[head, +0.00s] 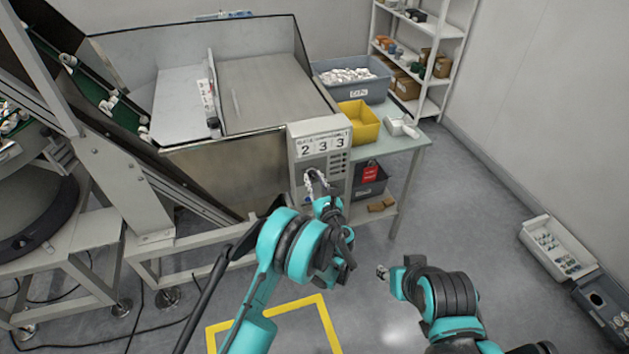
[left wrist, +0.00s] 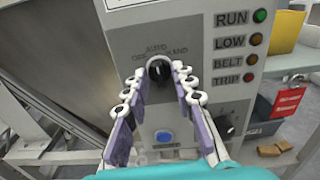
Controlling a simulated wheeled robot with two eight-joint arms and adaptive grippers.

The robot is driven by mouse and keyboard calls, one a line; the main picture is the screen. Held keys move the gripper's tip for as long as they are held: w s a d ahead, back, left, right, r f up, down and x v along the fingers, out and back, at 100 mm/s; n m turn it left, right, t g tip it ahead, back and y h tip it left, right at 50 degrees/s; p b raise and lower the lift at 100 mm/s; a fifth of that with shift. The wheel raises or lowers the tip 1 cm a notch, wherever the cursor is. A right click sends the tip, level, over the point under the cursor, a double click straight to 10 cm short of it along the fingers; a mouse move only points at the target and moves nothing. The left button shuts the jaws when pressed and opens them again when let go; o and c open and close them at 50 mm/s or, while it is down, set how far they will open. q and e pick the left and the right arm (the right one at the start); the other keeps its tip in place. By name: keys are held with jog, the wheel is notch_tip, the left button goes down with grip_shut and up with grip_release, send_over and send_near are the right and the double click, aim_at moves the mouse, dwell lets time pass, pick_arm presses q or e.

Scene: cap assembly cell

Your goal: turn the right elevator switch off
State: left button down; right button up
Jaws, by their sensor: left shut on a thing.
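In the left wrist view, a black selector knob (left wrist: 158,73) sits under the labels OFF, AUTO and HAND. My left gripper (head: 314,180) is at the box face, its fingers shut on both sides of this knob. The fingers hide part of the knob, and I cannot tell which label it points to. My right gripper (head: 383,272) is low over the floor, away from the box; its finger opening is too small to read.
Beside the knob is a lamp column with a green RUN lamp (left wrist: 260,15). Below are a blue button (left wrist: 164,136) and another black knob (left wrist: 225,130). A red tag (head: 370,172) hangs right of the box. A yellow bin (head: 360,122) stands on the side table (head: 408,145).

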pick_arm(q)
jog(key=n, duration=0.4)
jog(key=shift+n, duration=2.1)
jog(key=c, duration=1.3)
grip_release()
jog(key=shift+o, duration=0.2)
jog(key=shift+d, duration=0.1)
jog(key=v, duration=0.7)
jog(key=shift+s, duration=0.25)
